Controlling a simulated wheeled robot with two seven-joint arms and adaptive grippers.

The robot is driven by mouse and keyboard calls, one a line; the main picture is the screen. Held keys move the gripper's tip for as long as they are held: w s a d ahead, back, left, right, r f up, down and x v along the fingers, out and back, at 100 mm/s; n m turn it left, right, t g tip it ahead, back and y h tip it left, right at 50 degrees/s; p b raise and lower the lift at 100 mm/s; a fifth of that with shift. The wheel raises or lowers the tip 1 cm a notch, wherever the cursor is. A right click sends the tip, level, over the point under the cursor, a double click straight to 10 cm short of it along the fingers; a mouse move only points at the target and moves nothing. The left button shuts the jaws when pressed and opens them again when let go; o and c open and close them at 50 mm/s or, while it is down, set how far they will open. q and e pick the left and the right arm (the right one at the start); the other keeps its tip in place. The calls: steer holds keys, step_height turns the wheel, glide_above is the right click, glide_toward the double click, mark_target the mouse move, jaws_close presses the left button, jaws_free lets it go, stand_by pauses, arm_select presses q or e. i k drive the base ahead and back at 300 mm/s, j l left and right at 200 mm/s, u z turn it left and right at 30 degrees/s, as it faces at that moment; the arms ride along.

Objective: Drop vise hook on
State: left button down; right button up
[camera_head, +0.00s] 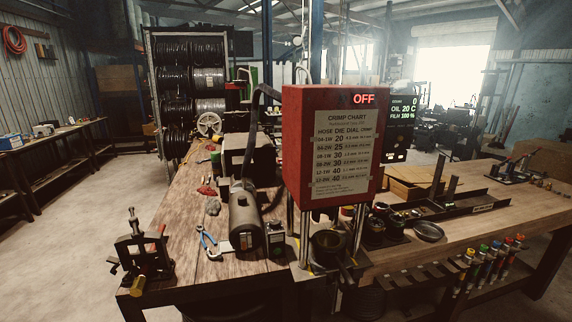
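A dark vise (145,256) stands at the near left corner of the wooden workbench (185,215). An upright screw rises at its top, a small red part shows on its right side, and a brass-coloured piece hangs low at its front. I cannot make out the hook on the vise as a separate part, nor whether it is on or off. Neither of my grippers shows in the head view.
A red crimper box (300,145) with a crimp chart stands over the bench, its display reading OFF. A dark motor cylinder (245,218) and blue-handled pliers (207,243) lie right of the vise. Coloured-handled tools (490,262) hang at the right front edge.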

mark_target(112, 259)
steer(key=j, duration=0.6)
steer(key=k+j, duration=0.15)
steer(key=j, duration=1.05)
steer(key=k+j, duration=0.15)
steer(key=j, duration=1)
steer(key=k+z, duration=0.05)
